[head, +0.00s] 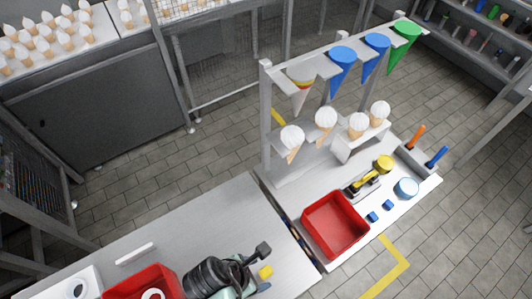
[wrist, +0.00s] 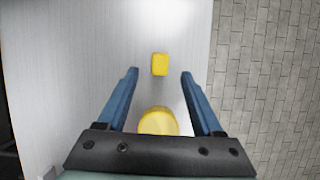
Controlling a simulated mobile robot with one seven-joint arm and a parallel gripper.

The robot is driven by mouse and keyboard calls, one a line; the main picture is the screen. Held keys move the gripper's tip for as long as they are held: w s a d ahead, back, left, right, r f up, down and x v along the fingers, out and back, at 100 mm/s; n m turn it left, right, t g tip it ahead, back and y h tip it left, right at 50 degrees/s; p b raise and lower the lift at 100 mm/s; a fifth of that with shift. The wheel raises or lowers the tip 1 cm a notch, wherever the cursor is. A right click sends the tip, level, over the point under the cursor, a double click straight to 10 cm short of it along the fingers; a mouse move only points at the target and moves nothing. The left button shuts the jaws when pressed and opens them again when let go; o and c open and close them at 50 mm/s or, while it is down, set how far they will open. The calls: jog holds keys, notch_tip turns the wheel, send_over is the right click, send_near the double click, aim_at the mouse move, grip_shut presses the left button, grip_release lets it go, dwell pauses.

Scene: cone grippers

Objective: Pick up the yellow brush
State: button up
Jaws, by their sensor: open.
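My gripper (wrist: 160,74) is open, its two blue fingers pointing down over the bare metal table. In the wrist view a small yellow block (wrist: 160,64) lies between and just beyond the fingertips. A larger round yellow thing (wrist: 157,122) shows between the fingers, nearer the palm, partly hidden by the gripper's bar. Neither is visibly held. I cannot tell for sure which is the yellow brush. In the head view a yellow piece (head: 265,271) shows beside my gripper at the left table's right side.
Right of my gripper is a gap, then a second table with a red bin (head: 335,223), blue cubes (head: 388,205), a light blue round thing (head: 406,187) and a yellow round thing (head: 385,163). A cone rack (head: 340,60) stands behind. Another red bin (head: 140,281) is left of my arm.

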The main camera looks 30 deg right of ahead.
aim_at(266, 272)
jog(key=shift+d+p+x, duration=0.2)
jog(key=shift+p+x, duration=0.3)
jog(key=shift+x, duration=2.15)
jog(key=shift+r, duration=0.15)
grip_shut()
